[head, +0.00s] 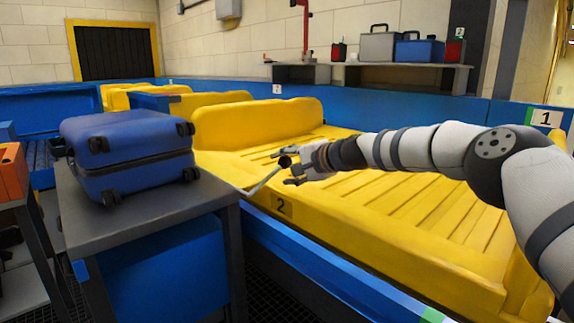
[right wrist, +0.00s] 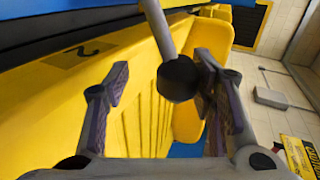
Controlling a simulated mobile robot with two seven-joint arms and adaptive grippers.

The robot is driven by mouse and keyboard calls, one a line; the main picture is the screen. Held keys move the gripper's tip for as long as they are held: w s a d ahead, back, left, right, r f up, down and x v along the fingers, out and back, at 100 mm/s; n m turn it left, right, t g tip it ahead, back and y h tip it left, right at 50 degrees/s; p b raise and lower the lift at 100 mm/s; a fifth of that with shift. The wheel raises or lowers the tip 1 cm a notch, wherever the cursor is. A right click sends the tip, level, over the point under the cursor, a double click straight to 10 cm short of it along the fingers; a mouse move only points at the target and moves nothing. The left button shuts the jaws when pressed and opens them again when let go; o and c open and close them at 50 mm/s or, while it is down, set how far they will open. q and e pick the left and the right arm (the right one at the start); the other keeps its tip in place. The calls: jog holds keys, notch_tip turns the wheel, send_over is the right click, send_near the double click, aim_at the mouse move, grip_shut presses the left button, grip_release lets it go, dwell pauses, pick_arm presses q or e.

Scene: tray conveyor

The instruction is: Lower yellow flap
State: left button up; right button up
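The yellow tray marked 2 (head: 400,205) lies across the conveyor. Its near yellow side (head: 345,232) bears the number label; I cannot tell for sure which part is the flap. A grey lever (head: 262,182) rises at a slant from near that label and ends in a black ball knob (head: 285,161). My right gripper (head: 284,168) reaches in from the right with its fingers around the knob. In the right wrist view the gripper (right wrist: 163,72) is open, and the knob (right wrist: 178,80) shows between the fingers, closer to the right one. My left gripper is not in view.
A blue suitcase (head: 125,150) lies on a grey table (head: 150,215) left of the tray. A blue conveyor edge (head: 330,275) runs along the tray's near side. A shelf (head: 400,66) at the back holds several cases. More yellow trays (head: 205,101) stand behind.

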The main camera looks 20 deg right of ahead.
jog(key=shift+r, duration=0.2)
jog(key=shift+s+d+r, duration=0.1)
jog(key=shift+s+r, duration=0.05)
jog(key=v, duration=1.1)
jog(key=shift+s, duration=0.35)
